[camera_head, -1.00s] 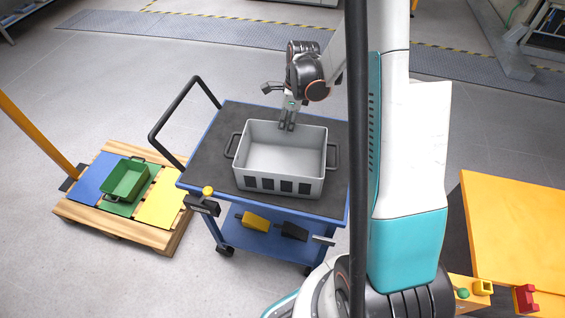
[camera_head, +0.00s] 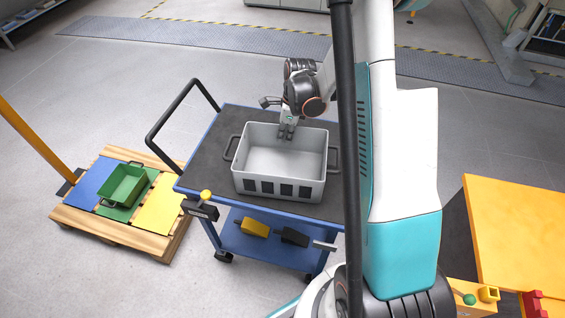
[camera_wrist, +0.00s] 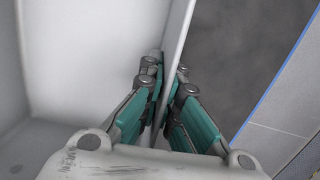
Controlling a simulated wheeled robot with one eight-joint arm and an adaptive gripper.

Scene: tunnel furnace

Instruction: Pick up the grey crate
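The grey crate (camera_head: 281,190) stands upright on the dark top of the blue cart (camera_head: 207,165) and looks empty inside. My gripper (camera_head: 286,133) reaches down to the crate's far wall. In the wrist view, my gripper (camera_wrist: 164,88) has one finger inside and one outside the wall of the crate (camera_wrist: 80,55). The fingers are close together and look shut on this thin wall. The crate's underside is hidden, and I see no clear gap between it and the cart top.
The cart has a black push handle (camera_head: 153,141) at left and yellow and black tools on its lower shelf. A green crate (camera_head: 122,185) sits on a wooden pallet (camera_head: 100,231) at left. A yellow table (camera_head: 520,225) stands at right.

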